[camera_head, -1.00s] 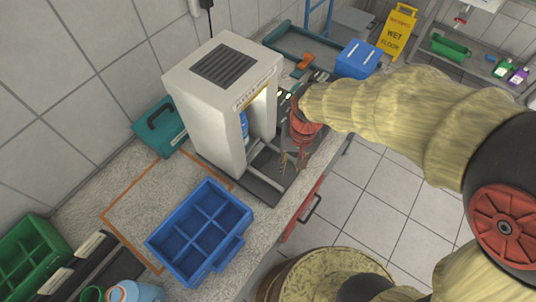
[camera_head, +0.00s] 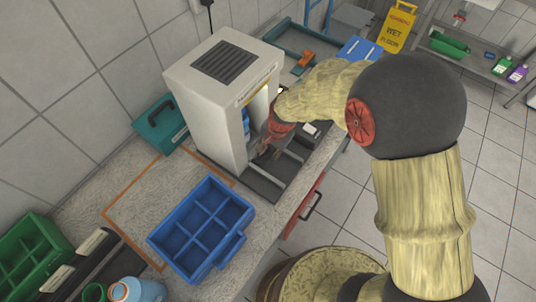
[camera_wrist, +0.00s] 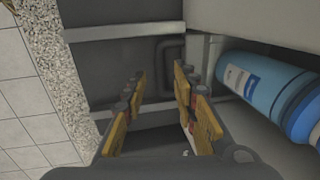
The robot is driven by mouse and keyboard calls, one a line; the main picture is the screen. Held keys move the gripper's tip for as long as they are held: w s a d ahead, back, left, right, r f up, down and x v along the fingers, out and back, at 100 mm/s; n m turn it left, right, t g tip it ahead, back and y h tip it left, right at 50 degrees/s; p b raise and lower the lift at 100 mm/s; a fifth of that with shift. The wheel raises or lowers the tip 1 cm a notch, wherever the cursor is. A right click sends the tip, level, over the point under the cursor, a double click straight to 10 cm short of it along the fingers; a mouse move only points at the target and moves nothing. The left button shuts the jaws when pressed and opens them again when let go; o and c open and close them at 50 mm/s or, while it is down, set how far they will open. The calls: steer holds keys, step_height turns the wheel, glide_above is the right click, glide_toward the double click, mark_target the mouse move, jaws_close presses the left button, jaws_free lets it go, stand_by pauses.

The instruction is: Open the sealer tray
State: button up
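The sealer (camera_head: 205,105) is a white-grey machine with a dark top vent, standing on the counter in the head view. A dark tray (camera_head: 250,184) with light rails lies at its base and juts out at the front. In the wrist view the dark tray surface (camera_wrist: 95,65) lies below my fingers, with a dark loop-shaped handle (camera_wrist: 172,62) just beyond the fingertips. My gripper (camera_head: 268,150) is inside the sealer's open front, over the tray. In the wrist view my gripper (camera_wrist: 160,82) is open, with nothing between the fingers. Contact with the handle cannot be told.
A blue bottle (camera_wrist: 265,88) stands inside the sealer, close right of my fingers. A blue divided crate (camera_head: 203,230) sits on the counter in front. A teal case (camera_head: 160,125) is at the left. A red drawer (camera_head: 303,208) is under the counter edge.

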steer(key=shift+x, duration=1.1)
steer(key=shift+c, duration=1.2)
jaws_close()
